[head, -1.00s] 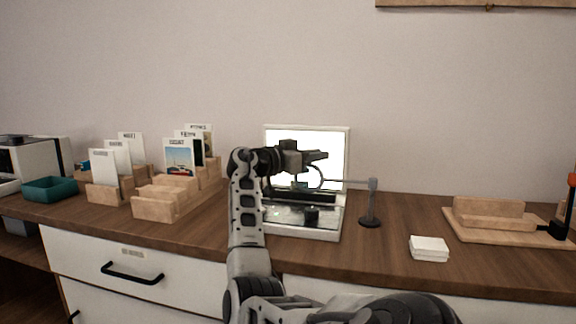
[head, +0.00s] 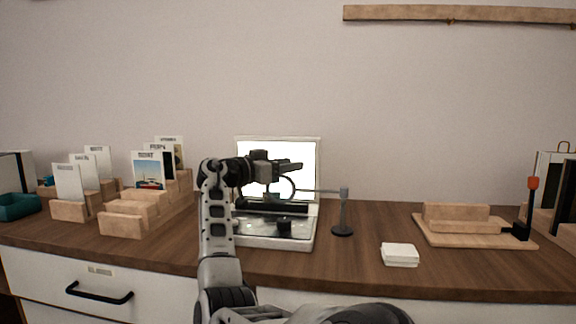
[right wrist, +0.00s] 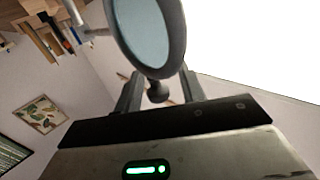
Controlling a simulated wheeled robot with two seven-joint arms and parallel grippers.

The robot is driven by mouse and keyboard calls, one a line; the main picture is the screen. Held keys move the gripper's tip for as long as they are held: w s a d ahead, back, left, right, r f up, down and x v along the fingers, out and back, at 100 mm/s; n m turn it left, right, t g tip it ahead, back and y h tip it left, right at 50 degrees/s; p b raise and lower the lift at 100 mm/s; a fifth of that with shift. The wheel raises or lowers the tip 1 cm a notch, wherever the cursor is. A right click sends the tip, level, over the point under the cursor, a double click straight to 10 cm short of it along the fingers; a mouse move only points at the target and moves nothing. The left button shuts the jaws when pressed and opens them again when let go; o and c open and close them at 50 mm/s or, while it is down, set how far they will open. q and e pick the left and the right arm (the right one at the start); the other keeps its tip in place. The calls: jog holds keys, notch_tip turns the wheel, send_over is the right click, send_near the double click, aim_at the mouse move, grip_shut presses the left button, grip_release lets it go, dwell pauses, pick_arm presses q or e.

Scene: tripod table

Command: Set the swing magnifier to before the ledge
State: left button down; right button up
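The swing magnifier has a dark round lens ring (head: 283,188) on a thin arm. The arm reaches left from a dark post (head: 343,212) with a round base. The ring hangs before the lit white panel, above a dark ledge (head: 278,207) at the panel's foot. My right gripper (head: 296,167) is close to the ring, partly overlapping it in the head view. In the right wrist view the lens (right wrist: 149,35) is large, and its small dark knob (right wrist: 157,92) sits between my spread fingers, with gaps on both sides. My left gripper is out of view.
A stack of white squares (head: 399,254) lies right of the post. A wooden tray (head: 455,231) with a red-tipped tool (head: 532,200) stands further right. Wooden card racks (head: 145,211) and a teal bin (head: 18,206) stand left.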

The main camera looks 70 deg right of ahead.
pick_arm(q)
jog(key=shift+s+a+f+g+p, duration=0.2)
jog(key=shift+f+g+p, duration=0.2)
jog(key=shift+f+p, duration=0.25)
pick_arm(e)
jog(key=v, duration=1.5)
jog(key=shift+w+a, duration=0.15)
jog(key=shift+a, duration=0.1)
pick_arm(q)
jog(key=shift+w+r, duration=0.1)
pick_arm(e)
jog(key=shift+r, duration=0.1)
